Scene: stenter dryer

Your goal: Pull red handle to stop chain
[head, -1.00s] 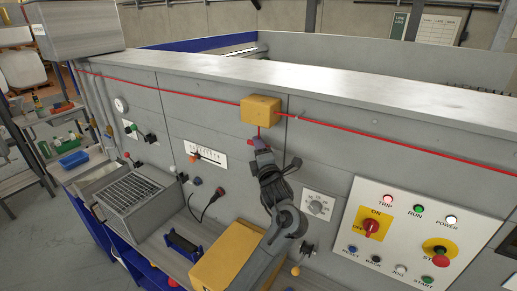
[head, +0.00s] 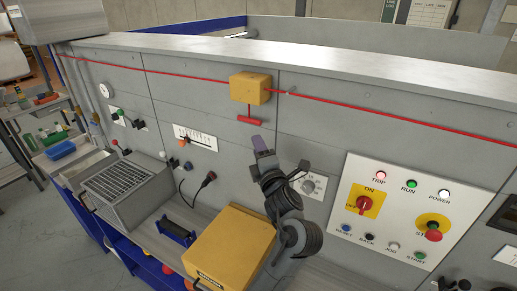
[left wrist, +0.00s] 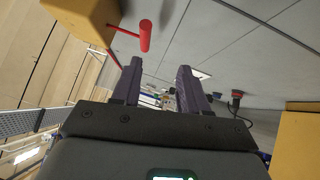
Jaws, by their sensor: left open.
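The red T-shaped handle (head: 249,121) hangs on a short red stem under the yellow box (head: 250,88) on the grey machine wall. In the left wrist view the handle (left wrist: 146,36) is above the fingertips, beside the yellow box (left wrist: 78,22). My left gripper (head: 263,146) is just below and slightly right of the handle in the head view. Its two purple-grey fingers are apart in the left wrist view (left wrist: 160,70), with nothing between them. The handle looks clear of the fingers. My right gripper is not in view.
A red cord (head: 380,112) runs along the wall through the box. The white control panel (head: 400,210) has TRIP, RUN and POWER lamps and a red stop button (head: 433,231). A large yellow box (head: 230,250) and grey vented box (head: 128,190) stand on the lower ledge.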

